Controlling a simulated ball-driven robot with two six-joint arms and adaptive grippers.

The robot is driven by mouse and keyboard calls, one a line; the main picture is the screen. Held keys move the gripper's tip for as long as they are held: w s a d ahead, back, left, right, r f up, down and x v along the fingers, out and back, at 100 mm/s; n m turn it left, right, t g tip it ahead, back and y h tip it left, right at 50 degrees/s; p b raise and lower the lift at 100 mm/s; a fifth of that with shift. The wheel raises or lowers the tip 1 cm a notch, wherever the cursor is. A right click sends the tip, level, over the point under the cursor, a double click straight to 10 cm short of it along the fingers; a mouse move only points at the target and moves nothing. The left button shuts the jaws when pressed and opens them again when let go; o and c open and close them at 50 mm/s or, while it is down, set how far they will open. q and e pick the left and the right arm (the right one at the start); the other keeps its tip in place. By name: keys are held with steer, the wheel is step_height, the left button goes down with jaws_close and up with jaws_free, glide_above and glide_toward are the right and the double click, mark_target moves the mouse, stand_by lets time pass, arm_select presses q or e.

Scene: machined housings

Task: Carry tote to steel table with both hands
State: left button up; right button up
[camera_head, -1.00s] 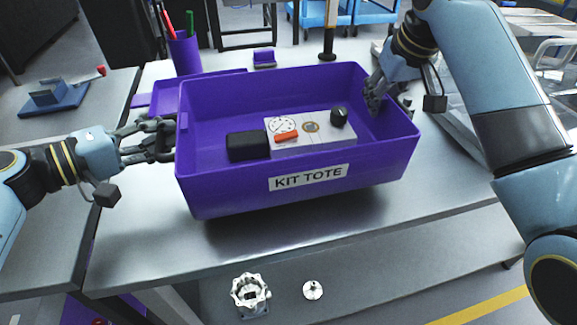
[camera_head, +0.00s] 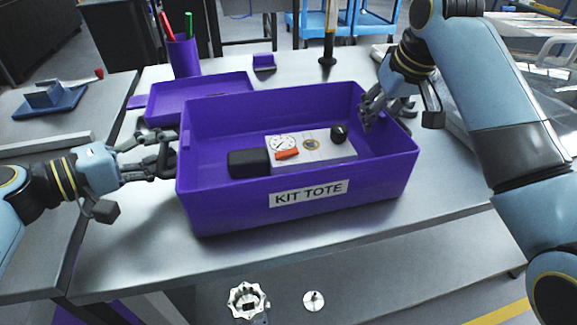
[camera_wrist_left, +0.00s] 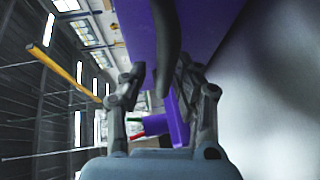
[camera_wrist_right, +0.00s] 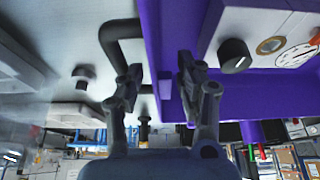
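The purple tote (camera_head: 350,215) labelled KIT TOTE sits upright, seemingly resting on the steel table (camera_head: 440,205). Inside it are a black block (camera_head: 249,163) and a pale panel (camera_head: 320,153) with a dial, a black knob and an orange part. My left gripper (camera_head: 165,150) is at the tote's left end, fingers spread around a dark handle bar (camera_wrist_left: 166,40). My right gripper (camera_head: 385,112) is at the right end, fingers apart on either side of the end wall. A dark handle (camera_wrist_right: 112,38) shows beside its fingers in the right wrist view. Contact there is unclear.
A purple tray (camera_head: 200,90) and a purple pen cup (camera_head: 184,57) stand behind the tote. A small purple holder (camera_head: 264,62) and a black post (camera_head: 328,45) are further back.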

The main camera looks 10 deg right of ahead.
arm_select(q)
steer(key=v, duration=1.1)
steer(key=shift+s+a, duration=0.1)
steer(key=shift+a, duration=0.1)
steer(key=shift+s+a, duration=0.15)
steer(key=shift+a, duration=0.05)
arm_select(e)
steer(key=shift+r, duration=0.1)
steer(key=v, duration=0.7)
steer(key=shift+s+r, duration=0.1)
steer(key=shift+s, duration=0.05)
